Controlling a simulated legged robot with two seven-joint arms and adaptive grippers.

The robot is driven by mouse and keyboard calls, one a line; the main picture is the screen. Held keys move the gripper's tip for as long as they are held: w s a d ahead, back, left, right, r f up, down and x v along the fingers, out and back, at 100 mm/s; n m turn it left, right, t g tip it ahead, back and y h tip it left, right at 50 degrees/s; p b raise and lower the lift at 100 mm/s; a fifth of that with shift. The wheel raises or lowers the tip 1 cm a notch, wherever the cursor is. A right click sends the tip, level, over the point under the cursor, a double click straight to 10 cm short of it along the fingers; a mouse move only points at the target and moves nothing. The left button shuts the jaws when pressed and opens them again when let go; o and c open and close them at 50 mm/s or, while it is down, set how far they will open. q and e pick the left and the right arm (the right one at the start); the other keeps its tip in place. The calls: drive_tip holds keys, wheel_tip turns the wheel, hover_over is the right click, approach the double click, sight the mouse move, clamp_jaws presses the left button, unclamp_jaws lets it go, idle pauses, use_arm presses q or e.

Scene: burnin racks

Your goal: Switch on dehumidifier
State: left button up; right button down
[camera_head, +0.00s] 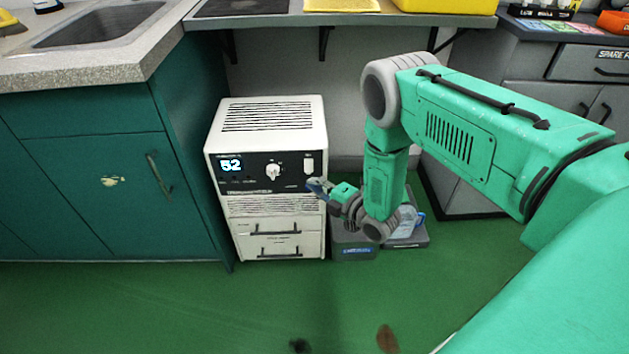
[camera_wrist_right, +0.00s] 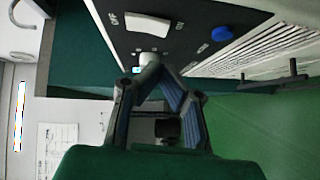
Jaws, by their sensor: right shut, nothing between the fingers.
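The dehumidifier (camera_head: 221,140) is a white box-shaped unit on the floor under the counter. Its black front panel has a lit display (camera_head: 231,165) reading 52, a white knob (camera_head: 273,172) and a white rocker switch (camera_head: 309,164) at the right. My right gripper (camera_head: 314,186) is shut and empty, just below the switch at the panel's right side. In the right wrist view the switch (camera_wrist_right: 148,25) shows beyond the closed fingertips (camera_wrist_right: 157,63), with a blue button (camera_wrist_right: 222,34) to its right. Whether the fingertips touch the panel, I cannot tell. My left gripper is out of view.
A teal cabinet (camera_head: 90,190) with a sink stands left of the unit. A shelf (camera_head: 340,19) hangs above it. A grey bin (camera_head: 353,240) stands at its right, behind my arm. Dark drawers (camera_head: 580,65) stand at the right. The green floor in front is mostly clear.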

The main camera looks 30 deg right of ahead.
sight(305, 171)
drive_tip(key=w, duration=0.1)
drive_tip(key=w+d+b, duration=0.1)
drive_tip(key=w, duration=0.1)
drive_tip(key=shift+d, duration=0.1)
drive_tip(key=shift+w+d+f, duration=0.1)
drive_tip(key=shift+d, duration=0.1)
drive_tip(key=shift+d, duration=0.15)
drive_tip(key=shift+f, duration=0.1)
